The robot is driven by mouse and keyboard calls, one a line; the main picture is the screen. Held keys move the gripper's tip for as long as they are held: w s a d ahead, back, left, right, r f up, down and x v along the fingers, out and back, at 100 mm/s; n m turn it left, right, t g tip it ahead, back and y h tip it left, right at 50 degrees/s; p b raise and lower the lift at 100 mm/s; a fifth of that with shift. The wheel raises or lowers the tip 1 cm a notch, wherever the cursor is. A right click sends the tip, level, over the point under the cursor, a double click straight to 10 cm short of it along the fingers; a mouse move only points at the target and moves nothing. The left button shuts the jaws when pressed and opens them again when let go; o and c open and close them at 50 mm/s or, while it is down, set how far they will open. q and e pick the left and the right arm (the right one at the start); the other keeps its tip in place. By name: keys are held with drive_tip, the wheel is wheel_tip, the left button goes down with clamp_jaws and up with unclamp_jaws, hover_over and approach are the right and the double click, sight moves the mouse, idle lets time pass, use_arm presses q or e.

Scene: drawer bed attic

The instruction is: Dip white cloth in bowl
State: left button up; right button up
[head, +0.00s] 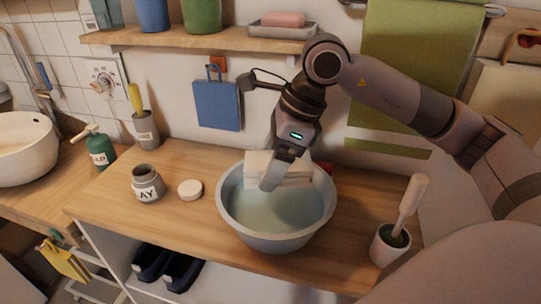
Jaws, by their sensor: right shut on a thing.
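A light grey bowl (231,220) holding bluish water (272,213) stands on the wooden counter. My right gripper (277,180) points down over the back half of the bowl and is shut on the white cloth (295,168). The cloth hangs at the bowl's back rim, partly hidden by the gripper. I cannot tell whether its lower edge touches the water. My left gripper is not in view.
On the wooden counter (190,222), a grey jar (147,188) and its white lid (190,189) stand left of the bowl. A brush in a holder (390,243) stands to the right. A green soap bottle (100,150), a basin (25,145) and an overhead shelf (200,40) are further off.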

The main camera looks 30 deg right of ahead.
wheel_tip(320, 180, down, 6)
drive_tip(key=b, duration=0.5)
drive_tip(key=shift+f, duration=0.25)
wheel_tip(320, 180, down, 4)
drive_tip(key=b, duration=0.4)
drive_tip(key=shift+f, duration=0.2)
idle(0.4)
